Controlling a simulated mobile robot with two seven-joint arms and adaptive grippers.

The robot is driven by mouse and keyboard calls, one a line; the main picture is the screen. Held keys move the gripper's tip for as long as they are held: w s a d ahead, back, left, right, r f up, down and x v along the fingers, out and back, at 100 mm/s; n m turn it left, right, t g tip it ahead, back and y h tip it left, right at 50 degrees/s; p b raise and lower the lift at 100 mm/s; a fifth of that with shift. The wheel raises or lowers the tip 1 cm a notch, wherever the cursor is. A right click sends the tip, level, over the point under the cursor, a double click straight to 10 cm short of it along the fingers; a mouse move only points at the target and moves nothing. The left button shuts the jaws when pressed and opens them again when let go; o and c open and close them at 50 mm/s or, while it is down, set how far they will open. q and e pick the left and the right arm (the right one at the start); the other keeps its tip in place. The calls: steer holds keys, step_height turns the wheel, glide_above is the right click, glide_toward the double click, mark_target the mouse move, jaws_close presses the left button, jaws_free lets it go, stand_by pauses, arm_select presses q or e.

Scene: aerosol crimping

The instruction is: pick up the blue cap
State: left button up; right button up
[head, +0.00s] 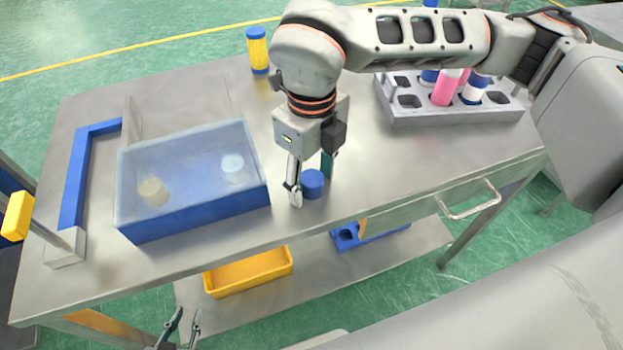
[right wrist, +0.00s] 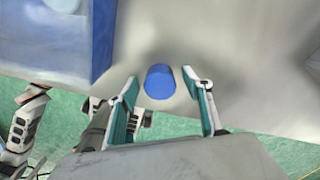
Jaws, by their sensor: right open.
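The blue cap (head: 313,184) stands on the metal table near its front edge, just right of the blue tray. My right gripper (head: 311,186) points down over it, with a finger on either side in the head view. In the right wrist view the cap (right wrist: 160,81) shows between and just beyond the two open fingertips of the right gripper (right wrist: 160,75). I cannot tell whether the fingers touch it. My left gripper (head: 182,322) is low at the bottom of the head view, below the table edge, with its fingers apart and empty.
A translucent-walled blue tray (head: 192,219) holding two small round pieces stands left of the cap. A grey rack (head: 455,114) with pink and blue-and-white cans is at the back right. A yellow can with a blue top (head: 257,50) stands at the back edge. A yellow bin (head: 248,272) sits below.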

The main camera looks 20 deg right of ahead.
steer(key=c, duration=0.8)
steer(key=shift+r, duration=0.1)
